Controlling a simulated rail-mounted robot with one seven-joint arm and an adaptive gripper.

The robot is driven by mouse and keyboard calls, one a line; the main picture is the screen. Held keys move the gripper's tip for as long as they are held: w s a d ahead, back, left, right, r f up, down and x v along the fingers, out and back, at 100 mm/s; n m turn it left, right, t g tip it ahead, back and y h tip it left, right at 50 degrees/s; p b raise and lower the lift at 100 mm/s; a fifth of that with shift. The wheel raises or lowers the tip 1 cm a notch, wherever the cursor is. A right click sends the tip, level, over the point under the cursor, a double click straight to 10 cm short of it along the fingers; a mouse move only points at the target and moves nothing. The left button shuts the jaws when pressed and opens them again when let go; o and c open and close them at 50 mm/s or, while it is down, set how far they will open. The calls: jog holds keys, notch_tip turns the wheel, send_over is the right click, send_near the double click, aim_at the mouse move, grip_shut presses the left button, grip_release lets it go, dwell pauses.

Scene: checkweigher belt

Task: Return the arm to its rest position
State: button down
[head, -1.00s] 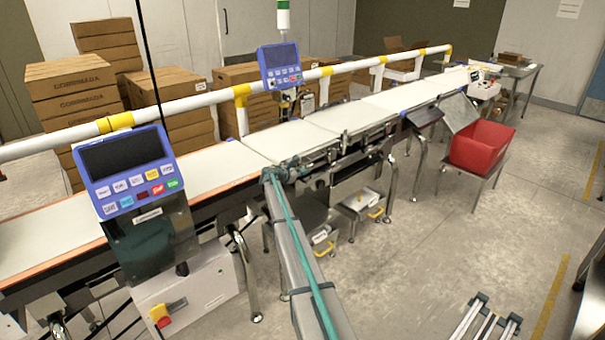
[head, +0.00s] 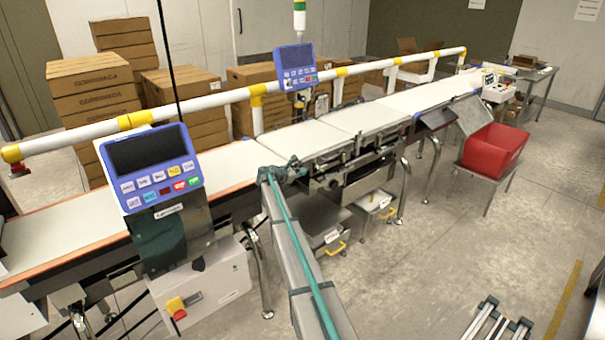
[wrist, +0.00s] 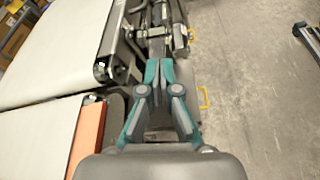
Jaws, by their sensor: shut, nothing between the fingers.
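My gripper (wrist: 158,68) shows in the wrist view with its teal fingers shut together and nothing between them. It points along the side of the belt line, above its frame and the floor. In the head view my arm reaches up from the bottom centre, and my gripper (head: 292,170) is small and dark at its far end, by the near edge of the conveyor belt (head: 215,168). Whether it touches the frame there cannot be told.
A blue-framed control panel (head: 150,165) stands left of my arm, and a second panel (head: 296,66) stands behind the belt. A white-yellow rail (head: 200,104) runs behind. A red bin (head: 494,150) is at right. Stacked cartons (head: 95,90) stand behind. Open floor (head: 430,250) lies right.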

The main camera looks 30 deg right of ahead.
jog(key=s+a+f+m+g+y, duration=0.25)
jog(key=s+a+f+m, duration=0.35)
jog(key=s+f, duration=0.5)
jog(key=s+a+f+m+g+y, duration=0.1)
jog(key=s+a+f+m+y, duration=0.2)
jog(key=s+a+f, duration=0.75)
jog(key=s+a+f+m+g+y, duration=0.1)
jog(key=s+a+f+m+y, duration=0.35)
jog(key=s, duration=0.85)
jog(key=s+a+f+m+g+y, duration=0.1)
jog(key=s+a, duration=0.6)
jog(key=s, duration=0.8)
jog(key=s+a+f+m+g+y, duration=0.1)
jog(key=s+a+f+g, duration=0.2)
jog(key=s, duration=1.3)
jog(key=s+a+f+m+g+y, duration=0.1)
jog(key=s+a+f, duration=0.5)
jog(key=s+a, duration=0.6)
jog(key=s+m+g, duration=0.1)
jog(key=s, duration=0.2)
jog(key=shift+s+y, duration=0.25)
jog(key=shift+y, duration=0.15)
jog(key=shift+f, duration=0.15)
